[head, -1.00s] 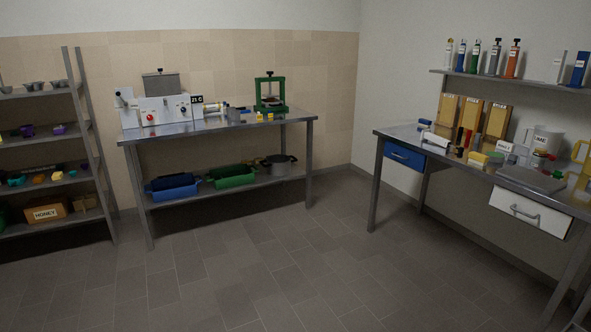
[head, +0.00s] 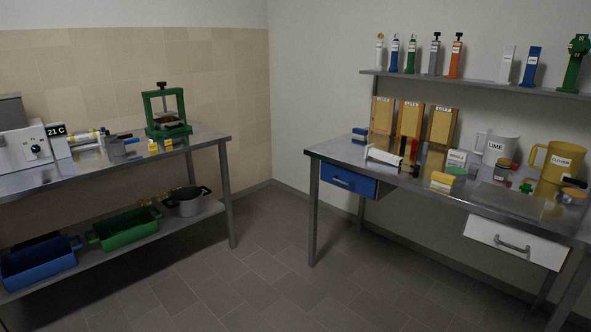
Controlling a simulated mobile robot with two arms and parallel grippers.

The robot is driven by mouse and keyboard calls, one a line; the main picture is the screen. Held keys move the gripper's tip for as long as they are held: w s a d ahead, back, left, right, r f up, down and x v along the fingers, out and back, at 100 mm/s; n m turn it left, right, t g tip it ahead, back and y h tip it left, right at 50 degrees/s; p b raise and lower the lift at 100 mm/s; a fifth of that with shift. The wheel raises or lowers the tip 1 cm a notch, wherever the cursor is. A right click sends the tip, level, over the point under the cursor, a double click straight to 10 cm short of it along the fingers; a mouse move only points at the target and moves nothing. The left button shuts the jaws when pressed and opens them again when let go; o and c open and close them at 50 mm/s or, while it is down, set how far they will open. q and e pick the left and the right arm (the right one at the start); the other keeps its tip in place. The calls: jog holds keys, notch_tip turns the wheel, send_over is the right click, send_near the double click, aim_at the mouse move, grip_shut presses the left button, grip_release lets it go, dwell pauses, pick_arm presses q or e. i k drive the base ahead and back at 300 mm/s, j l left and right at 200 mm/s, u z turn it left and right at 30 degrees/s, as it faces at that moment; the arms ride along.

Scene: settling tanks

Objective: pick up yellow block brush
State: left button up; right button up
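A small yellow block (head: 443,179) with a paler lower part lies on the metal bench (head: 390,172) at the right, near its front edge. It looks like the yellow block brush, but it is too small to make out bristles. A green-topped item (head: 457,170) sits right behind it, close to it. Neither of my grippers shows in the head view.
A white roller-like tool (head: 383,156), wooden boards (head: 411,119), a LIME jug (head: 495,147) and a yellow CLOVER jug (head: 557,162) share the bench. A blue drawer (head: 348,181) and a white drawer (head: 514,243) are below. Another bench (head: 110,168) stands left. Floor between is clear.

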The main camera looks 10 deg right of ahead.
aim_at(441, 179)
jog(key=i+l+z, duration=0.15)
jog(key=i+z, duration=0.55)
jog(key=i+j+z, duration=0.1)
jog(key=i+z, duration=0.2)
jog(key=i, duration=0.2)
